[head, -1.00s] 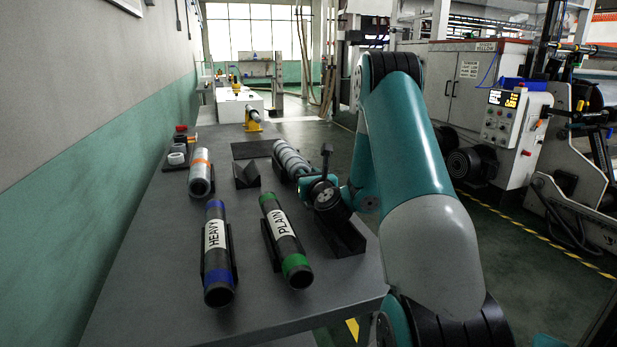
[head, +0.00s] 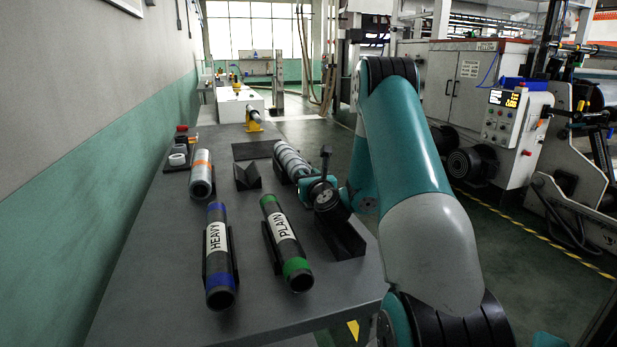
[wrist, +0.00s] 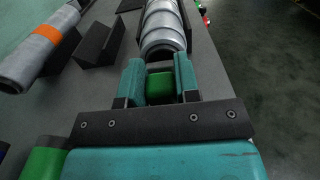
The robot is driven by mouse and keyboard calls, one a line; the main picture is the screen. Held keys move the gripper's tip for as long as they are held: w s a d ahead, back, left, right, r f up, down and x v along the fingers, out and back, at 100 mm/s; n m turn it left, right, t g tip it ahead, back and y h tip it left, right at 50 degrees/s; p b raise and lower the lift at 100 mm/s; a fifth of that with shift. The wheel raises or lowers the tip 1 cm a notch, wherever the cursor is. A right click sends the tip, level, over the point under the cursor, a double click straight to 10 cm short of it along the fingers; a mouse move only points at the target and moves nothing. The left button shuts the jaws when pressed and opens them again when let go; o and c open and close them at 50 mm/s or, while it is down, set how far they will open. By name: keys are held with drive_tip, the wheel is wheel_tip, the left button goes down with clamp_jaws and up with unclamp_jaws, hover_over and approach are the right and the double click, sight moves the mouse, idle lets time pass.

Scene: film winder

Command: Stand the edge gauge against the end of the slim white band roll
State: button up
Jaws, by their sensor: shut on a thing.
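A slim grey-white ringed roll (head: 290,158) lies in a dark cradle on the bench, just ahead of my gripper (head: 303,181). In the wrist view the near end of this roll (wrist: 162,28) is just beyond the fingertips. My gripper (wrist: 159,64) is shut on a small green block (wrist: 160,88), which I take to be the edge gauge. The block sits between the two teal fingers, with a dark part at its far side. Whether it touches the roll's end I cannot tell. In the head view the block is hidden by my wrist.
A roll with an orange band (head: 201,178) lies to the left, with a dark angled block (head: 247,176) between. Nearer are the HEAVY tube (head: 218,255) and the PLAIN tube (head: 287,243). An empty dark cradle (head: 343,238) lies below my wrist. The bench's right edge is close.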

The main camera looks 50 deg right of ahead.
drive_tip(key=shift+w+d+p, duration=0.2)
drive_tip(key=shift+w+p, duration=0.15)
drive_tip(key=shift+p, duration=0.3)
drive_tip(key=shift+f, duration=0.2)
idle(0.4)
drive_tip(key=o, duration=1.1)
drive_tip(key=shift+c, duration=0.2)
wheel_tip(320, 180, up, 20)
drive_tip(key=p, duration=1.6)
drive_tip(key=shift+a, duration=0.1)
